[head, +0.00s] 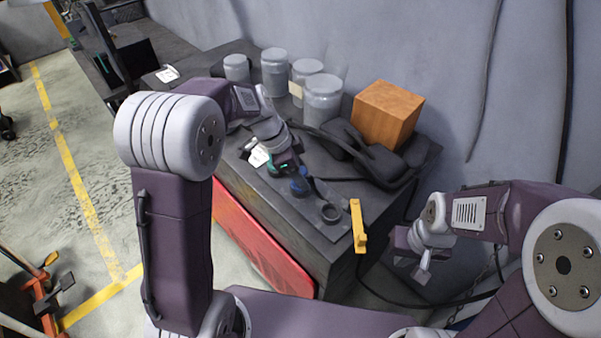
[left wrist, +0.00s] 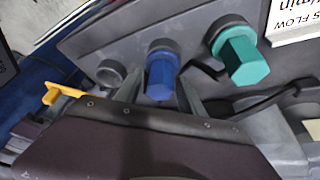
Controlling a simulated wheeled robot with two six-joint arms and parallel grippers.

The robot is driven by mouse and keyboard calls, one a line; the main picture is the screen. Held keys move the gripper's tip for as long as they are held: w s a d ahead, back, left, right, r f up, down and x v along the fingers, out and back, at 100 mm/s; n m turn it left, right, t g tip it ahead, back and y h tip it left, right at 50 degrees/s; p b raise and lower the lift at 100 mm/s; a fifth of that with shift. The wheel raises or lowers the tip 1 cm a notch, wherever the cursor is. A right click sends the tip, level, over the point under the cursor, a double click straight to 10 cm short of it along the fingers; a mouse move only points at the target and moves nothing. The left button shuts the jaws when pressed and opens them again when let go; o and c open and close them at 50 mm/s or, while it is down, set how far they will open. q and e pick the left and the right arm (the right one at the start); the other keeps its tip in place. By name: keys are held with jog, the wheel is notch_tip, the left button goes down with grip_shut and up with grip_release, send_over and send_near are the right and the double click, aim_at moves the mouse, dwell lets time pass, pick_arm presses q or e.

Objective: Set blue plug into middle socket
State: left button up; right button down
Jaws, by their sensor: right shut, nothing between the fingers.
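The blue plug (head: 299,187) stands at the middle place of a row on the dark bench plate; in the left wrist view the blue plug (left wrist: 161,77) shows a hexagonal body with a wider blue rim at its far end. A teal plug (left wrist: 245,62) stands on one side and an empty grey ring socket (left wrist: 110,73) on the other; the socket also shows in the head view (head: 330,213). My left gripper (left wrist: 161,88) is open, its fingers either side of the blue plug with slight gaps. The middle socket itself is hidden. My right gripper (head: 423,271) is shut and empty, off the bench's right side.
Several grey jars (head: 322,99) and an orange box (head: 387,114) stand at the back of the bench, with a dark bundle (head: 375,160) in front of the box. A yellow handle (head: 357,225) sticks up at the bench's near right corner. A white label lies beside the teal plug.

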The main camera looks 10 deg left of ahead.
pick_arm(q)
jog(key=shift+r, duration=0.1)
jog(key=b+v, duration=0.1)
jog(key=v, duration=0.8)
jog(key=shift+b, duration=0.4)
jog(key=s+a+f+n+y+b, duration=0.2)
jog(key=s+f+n, duration=0.5)
jog(key=f, duration=0.4)
jog(key=s+a+f+n+y+b, duration=0.2)
jog(key=s+f+n, duration=0.5)
jog(key=f, duration=0.4)
jog(key=shift+s+a+f+b, duration=0.2)
jog(key=shift+s+a+b, duration=0.45)
jog(key=shift+b, duration=0.5)
jog(key=shift+s, duration=0.1)
